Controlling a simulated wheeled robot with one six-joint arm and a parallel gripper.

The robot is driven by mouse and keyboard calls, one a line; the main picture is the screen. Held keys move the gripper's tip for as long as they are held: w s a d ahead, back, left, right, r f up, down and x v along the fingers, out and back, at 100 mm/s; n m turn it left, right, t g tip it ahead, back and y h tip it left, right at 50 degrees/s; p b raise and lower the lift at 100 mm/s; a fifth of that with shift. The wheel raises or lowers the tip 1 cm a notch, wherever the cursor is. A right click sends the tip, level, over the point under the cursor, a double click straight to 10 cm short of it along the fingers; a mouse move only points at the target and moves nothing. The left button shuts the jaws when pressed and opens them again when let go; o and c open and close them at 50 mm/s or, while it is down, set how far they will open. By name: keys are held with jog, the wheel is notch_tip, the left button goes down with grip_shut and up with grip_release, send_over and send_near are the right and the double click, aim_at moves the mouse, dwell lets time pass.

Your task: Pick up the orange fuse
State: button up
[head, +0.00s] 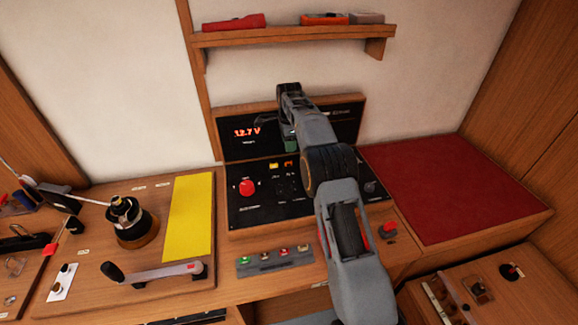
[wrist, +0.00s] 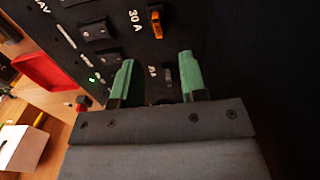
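The small orange fuse (wrist: 156,22) stands in the black panel beside the "30 A" marking, at the top of the wrist view. In the head view a small orange patch (head: 288,165) shows on the panel just below my gripper; I cannot tell surely that it is the same fuse. My gripper (wrist: 157,78) has two green fingertips, set apart with nothing held between them. The fuse lies beyond the tips, roughly in line with the gap. In the head view my gripper (head: 290,146) is in front of the panel, its tips partly hidden by my arm.
The black panel (head: 247,207) carries a red knob (head: 247,187) and a lit "12.7 V" display (head: 246,132). A strip with coloured pieces (head: 275,260) lies on the counter in front. A shelf (head: 290,36) hangs above. A crank handle (head: 150,272) and yellow sheet (head: 188,218) are left.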

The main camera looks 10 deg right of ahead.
aim_at(288, 165)
jog(key=shift+s+a+f+p, duration=0.1)
jog(key=shift+f+p, duration=0.25)
jog(key=shift+f, duration=1.6)
jog(key=shift+s+a+f+p, duration=0.1)
jog(key=shift+f+p, duration=0.25)
jog(key=shift+f, duration=1.55)
jog(key=shift+c, duration=0.2)
grip_shut()
